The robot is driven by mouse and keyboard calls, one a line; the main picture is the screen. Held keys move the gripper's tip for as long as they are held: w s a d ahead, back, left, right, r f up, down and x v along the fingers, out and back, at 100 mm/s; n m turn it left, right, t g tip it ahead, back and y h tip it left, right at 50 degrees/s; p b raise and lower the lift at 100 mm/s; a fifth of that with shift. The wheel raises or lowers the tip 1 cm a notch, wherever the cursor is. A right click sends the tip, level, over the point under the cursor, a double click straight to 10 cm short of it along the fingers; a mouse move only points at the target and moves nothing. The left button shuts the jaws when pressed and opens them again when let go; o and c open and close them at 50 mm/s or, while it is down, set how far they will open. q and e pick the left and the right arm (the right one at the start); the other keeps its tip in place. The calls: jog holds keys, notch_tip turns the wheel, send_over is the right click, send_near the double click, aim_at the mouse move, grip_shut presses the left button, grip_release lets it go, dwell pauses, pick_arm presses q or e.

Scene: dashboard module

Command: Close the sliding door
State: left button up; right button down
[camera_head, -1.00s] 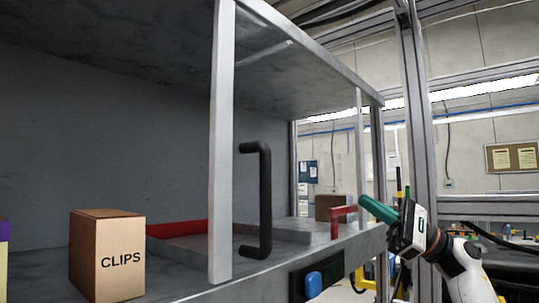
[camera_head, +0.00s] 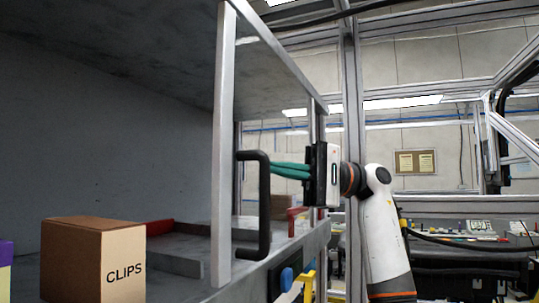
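The sliding door shows as a light grey metal upright (camera_head: 223,150) at the front of a grey cabinet. Its black D-shaped handle (camera_head: 264,205) stands vertically just right of this upright. The cabinet front left of the upright is open. My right gripper (camera_head: 273,169), with teal fingers, comes from the right, its fingertips close to the upper part of the handle. The fingers look close together, and I cannot tell whether they touch the handle or how far apart they are. My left gripper is not in view.
A brown CLIPS box (camera_head: 93,262) stands in the open part of the cabinet, left of the upright. A red L-shaped piece (camera_head: 294,215) and a blue button (camera_head: 286,279) are on the cabinet's right part. A metal frame post (camera_head: 352,110) rises behind my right arm.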

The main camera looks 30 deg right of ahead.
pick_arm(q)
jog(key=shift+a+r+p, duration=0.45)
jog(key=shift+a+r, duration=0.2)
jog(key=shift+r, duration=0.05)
pick_arm(e)
jog(key=s+a, duration=0.2)
jog(key=a, duration=0.1)
jog(key=shift+s+r, duration=0.3)
jog(key=shift+r, duration=0.05)
